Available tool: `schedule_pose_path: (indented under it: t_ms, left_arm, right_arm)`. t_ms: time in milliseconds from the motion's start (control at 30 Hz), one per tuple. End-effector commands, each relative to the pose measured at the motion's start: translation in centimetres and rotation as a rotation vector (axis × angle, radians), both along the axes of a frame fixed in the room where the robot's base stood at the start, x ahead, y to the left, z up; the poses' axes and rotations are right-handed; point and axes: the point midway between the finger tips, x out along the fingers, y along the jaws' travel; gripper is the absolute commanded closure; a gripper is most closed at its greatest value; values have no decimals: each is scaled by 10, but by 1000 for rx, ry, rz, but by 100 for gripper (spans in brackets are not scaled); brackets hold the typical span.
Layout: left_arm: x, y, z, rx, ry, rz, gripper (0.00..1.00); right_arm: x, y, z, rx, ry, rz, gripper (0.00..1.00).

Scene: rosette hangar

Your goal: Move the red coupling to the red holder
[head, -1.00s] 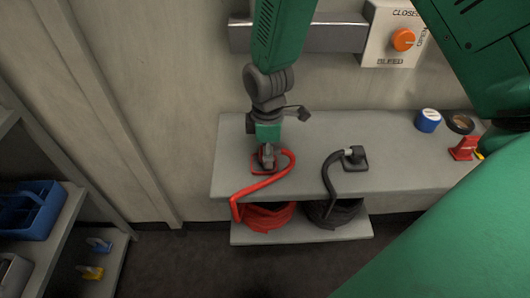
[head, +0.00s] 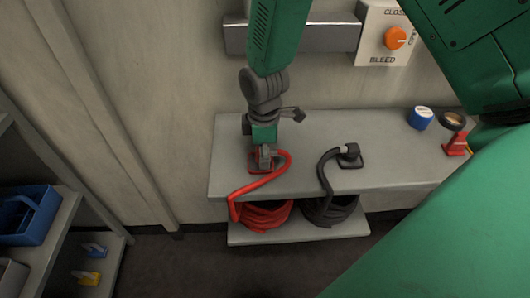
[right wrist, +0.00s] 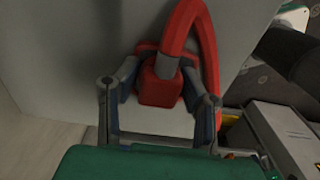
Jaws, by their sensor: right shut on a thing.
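The red coupling (right wrist: 160,88) is a red block with a grey neck, joined to a thick red hose (head: 254,184). In the right wrist view it sits between the two fingers of my right gripper (right wrist: 160,82). In the head view my right gripper (head: 265,157) points down at the bench, shut on the coupling and hiding most of it. A red plate (right wrist: 147,48), apparently the red holder, shows directly behind the coupling. Whether the coupling is seated in it or just above it, I cannot tell. My left gripper is not in view.
The grey bench (head: 305,183) also carries a black coupling (head: 349,155) with its hose, blue tape (head: 420,119) and a small red object (head: 456,143). Coiled hoses lie on the shelf below. A shelf with a blue caddy (head: 27,215) stands left.

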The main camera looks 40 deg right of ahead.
Motion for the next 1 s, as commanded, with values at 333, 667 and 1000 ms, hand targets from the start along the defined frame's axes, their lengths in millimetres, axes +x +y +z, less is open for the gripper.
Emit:
schedule_pose_path:
  t_ms: [333, 667, 1000]
  left_arm:
    - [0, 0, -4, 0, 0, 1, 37]
    - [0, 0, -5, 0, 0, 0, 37]
    - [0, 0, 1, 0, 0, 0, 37]
  right_arm:
    - [-4, 0, -14, 7, 13, 1, 100]
    - [-3, -2, -17, 6, 15, 0, 100]
    - [-4, -3, -12, 6, 16, -1, 100]
